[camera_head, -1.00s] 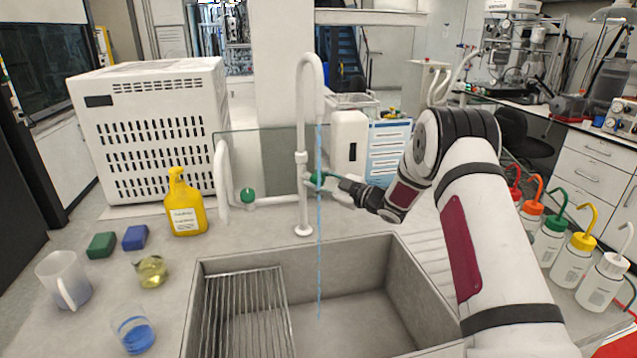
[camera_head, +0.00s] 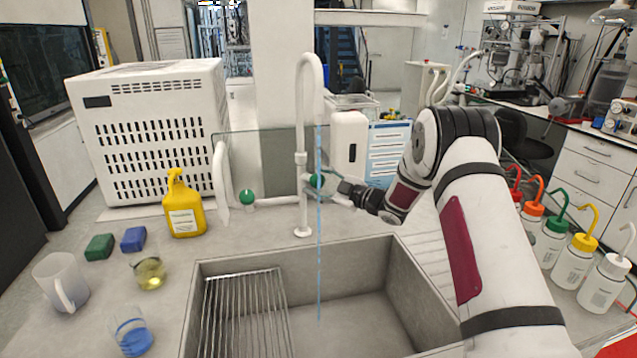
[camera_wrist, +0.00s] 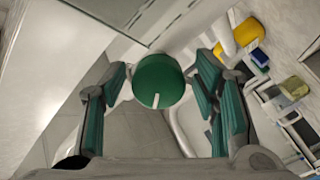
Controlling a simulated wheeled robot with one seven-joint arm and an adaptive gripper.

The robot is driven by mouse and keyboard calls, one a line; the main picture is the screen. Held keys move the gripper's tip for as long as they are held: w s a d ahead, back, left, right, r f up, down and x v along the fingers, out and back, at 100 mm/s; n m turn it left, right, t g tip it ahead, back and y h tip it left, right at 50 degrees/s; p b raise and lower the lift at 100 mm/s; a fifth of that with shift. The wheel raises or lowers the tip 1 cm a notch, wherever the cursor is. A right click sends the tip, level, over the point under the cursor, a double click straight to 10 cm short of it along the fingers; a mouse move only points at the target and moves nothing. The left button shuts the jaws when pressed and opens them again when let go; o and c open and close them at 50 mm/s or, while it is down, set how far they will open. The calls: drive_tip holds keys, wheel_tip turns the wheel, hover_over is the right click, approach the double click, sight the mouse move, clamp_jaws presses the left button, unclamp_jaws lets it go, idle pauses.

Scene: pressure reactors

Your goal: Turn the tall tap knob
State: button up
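The tall tap (camera_head: 302,150) is a white gooseneck pipe standing at the back edge of the sink. A blue stream of water (camera_head: 319,260) falls from its spout into the basin. Its green round knob (camera_head: 315,182) is on the right side of the pipe. My gripper (camera_head: 336,187) points left at the knob, close to it. In the wrist view the knob (camera_wrist: 158,82) has a white mark and lies between the spread green-padded fingers of my gripper (camera_wrist: 160,76), with gaps on both sides.
The sink (camera_head: 350,320) has a wire rack (camera_head: 240,310) at its left. A second green knob (camera_head: 247,196) sits on a low pipe to the left. A yellow bottle (camera_head: 184,205), sponges and beakers stand left; several wash bottles (camera_head: 575,260) stand right.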

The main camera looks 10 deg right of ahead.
drive_tip(key=v, duration=1.2)
idle(0.3)
wheel_tip(320, 180, up, 12)
drive_tip(key=d+m+t+h, duration=0.1)
drive_tip(key=m+h, duration=0.4)
drive_tip(key=h, duration=0.3)
drive_tip(key=s+d+r+m+g+h, duration=0.1)
drive_tip(key=s+r+m+g+h, duration=0.1)
drive_tip(key=s+r+m+h, duration=0.5)
drive_tip(key=s+a+f+m+g+y, duration=0.1)
drive_tip(key=s+a+g, duration=0.1)
drive_tip(key=s, duration=1)
drive_tip(key=s+a+f+m+g+y, duration=0.1)
drive_tip(key=s+a+f+m+g, duration=0.1)
drive_tip(key=s, duration=1.1)
drive_tip(key=s+a+f+m+g+y, duration=0.1)
drive_tip(key=s+a, duration=0.4)
drive_tip(key=s, duration=0.7)
drive_tip(key=f+m+g, duration=0.1)
drive_tip(key=g, duration=0.1)
drive_tip(key=shift+s+a+f+g, duration=0.25)
drive_tip(key=shift+s+g, duration=0.1)
drive_tip(key=shift+g, duration=0.05)
